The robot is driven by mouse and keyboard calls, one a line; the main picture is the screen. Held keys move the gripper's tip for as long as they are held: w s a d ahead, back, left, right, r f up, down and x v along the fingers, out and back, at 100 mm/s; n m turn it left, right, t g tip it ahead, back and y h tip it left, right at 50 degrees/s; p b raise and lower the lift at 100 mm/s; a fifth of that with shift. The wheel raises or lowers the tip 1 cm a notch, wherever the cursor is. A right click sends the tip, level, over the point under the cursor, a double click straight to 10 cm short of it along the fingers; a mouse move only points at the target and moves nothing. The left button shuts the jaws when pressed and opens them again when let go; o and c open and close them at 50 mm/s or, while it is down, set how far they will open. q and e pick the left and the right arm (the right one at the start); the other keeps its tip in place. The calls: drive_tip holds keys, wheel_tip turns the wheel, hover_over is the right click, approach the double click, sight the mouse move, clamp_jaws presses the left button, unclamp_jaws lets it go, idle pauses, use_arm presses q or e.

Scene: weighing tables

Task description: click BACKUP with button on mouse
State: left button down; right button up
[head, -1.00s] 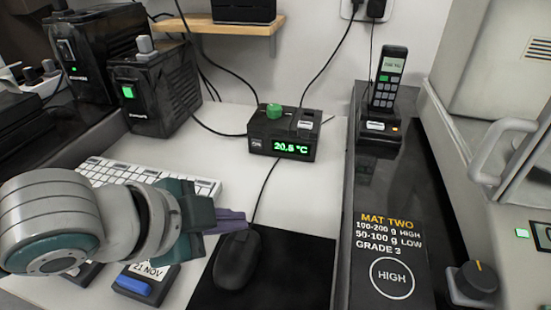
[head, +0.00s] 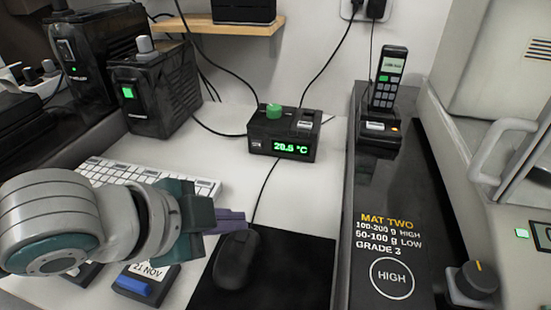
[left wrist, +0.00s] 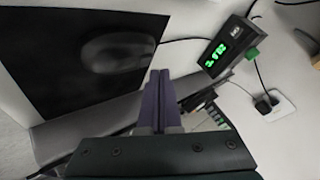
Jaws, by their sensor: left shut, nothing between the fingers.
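A black computer mouse (head: 238,260) lies on the left part of a black mouse mat (head: 290,275). Its cable runs up toward the small temperature box. My left gripper (head: 240,220) comes in from the left, shut and empty, with its purple fingertips just above the front end of the mouse. I cannot tell whether they touch it. In the left wrist view the shut purple fingers (left wrist: 157,85) point toward the mat, and the mouse (left wrist: 118,52) shows beyond and left of them. No BACKUP label is readable. My right gripper is not in view.
A white keyboard (head: 110,172) lies behind my left arm. A temperature box (head: 285,134) with a green knob stands at the back. A cordless phone (head: 388,80) stands right. A date block (head: 146,280) is beside my arm. The mat right of the mouse is clear.

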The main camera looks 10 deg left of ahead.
use_arm(q)
drive_tip(key=shift+f, duration=0.4)
drive_tip(key=shift+f+b, duration=0.3)
drive_tip(key=shift+f, duration=0.1)
idle(0.7)
idle(0.3)
drive_tip(key=shift+r+p, duration=0.8)
drive_tip(key=shift+p, duration=0.2)
wheel_tip(320, 180, up, 5)
drive_tip(key=p, duration=0.5)
drive_tip(key=shift+r+p, duration=0.1)
drive_tip(key=shift+p, duration=0.2)
